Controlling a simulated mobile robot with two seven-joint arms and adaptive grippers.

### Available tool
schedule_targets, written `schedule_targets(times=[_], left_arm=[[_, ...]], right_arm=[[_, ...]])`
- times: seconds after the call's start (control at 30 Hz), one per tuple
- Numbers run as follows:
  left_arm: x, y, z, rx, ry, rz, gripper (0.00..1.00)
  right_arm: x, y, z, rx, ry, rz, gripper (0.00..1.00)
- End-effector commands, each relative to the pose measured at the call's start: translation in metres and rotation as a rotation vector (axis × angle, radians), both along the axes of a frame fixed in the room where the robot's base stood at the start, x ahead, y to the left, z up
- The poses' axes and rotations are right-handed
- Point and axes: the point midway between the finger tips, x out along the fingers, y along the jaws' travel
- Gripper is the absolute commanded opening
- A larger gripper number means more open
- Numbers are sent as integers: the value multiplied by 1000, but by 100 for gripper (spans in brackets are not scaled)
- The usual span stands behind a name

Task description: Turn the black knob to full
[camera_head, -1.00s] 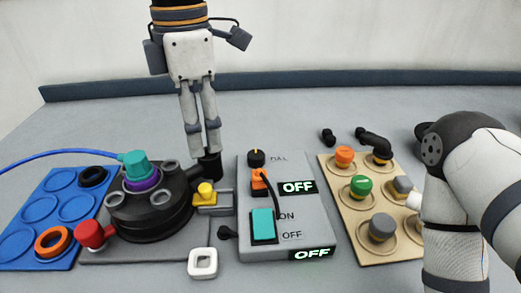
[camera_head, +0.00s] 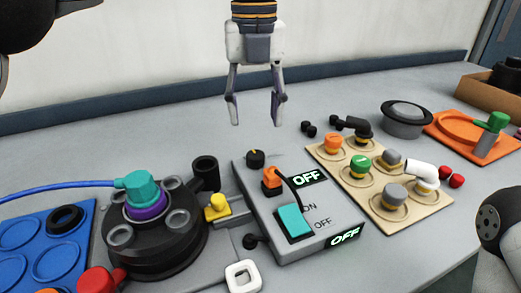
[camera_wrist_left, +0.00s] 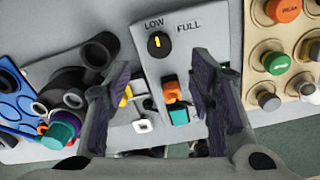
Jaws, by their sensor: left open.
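The black knob (camera_head: 255,158) sits at the far end of the grey control box (camera_head: 333,218). In the left wrist view the knob (camera_wrist_left: 158,44) has a yellow mark pointing roughly up, between the labels LOW on its left and FULL on its right. My left gripper (camera_head: 255,121) hangs above and behind the knob in the head view, fingers spread, apart from it and empty. In the left wrist view the fingers (camera_wrist_left: 168,95) flank the box, with the knob visible beyond them. My right gripper is not in view.
The box also carries an orange switch (camera_head: 271,180), a teal rocker (camera_head: 295,221) and OFF displays. A black round tank part (camera_head: 150,240) with a teal cap stands left. A tan board (camera_head: 420,205) with coloured knobs lies right. The table behind the box is clear.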

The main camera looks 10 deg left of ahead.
Motion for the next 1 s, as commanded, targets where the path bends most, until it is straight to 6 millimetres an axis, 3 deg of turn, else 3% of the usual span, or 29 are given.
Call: schedule_targets(times=[0.1,0.3,0.43,0.7,0.9,1.0], left_arm=[[-1,1,-32,1,4,-2,49],[-1,0,-73,-1,3,-1,49],[0,0,-85,0,1,-1,49],[0,0,-87,0,0,-2,49],[0,0,-87,0,0,-2,4],[0,0,-87,0,0,-2,1]], right_arm=[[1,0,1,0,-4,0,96],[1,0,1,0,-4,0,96],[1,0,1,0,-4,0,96],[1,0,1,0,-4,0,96],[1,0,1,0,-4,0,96],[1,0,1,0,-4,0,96]])
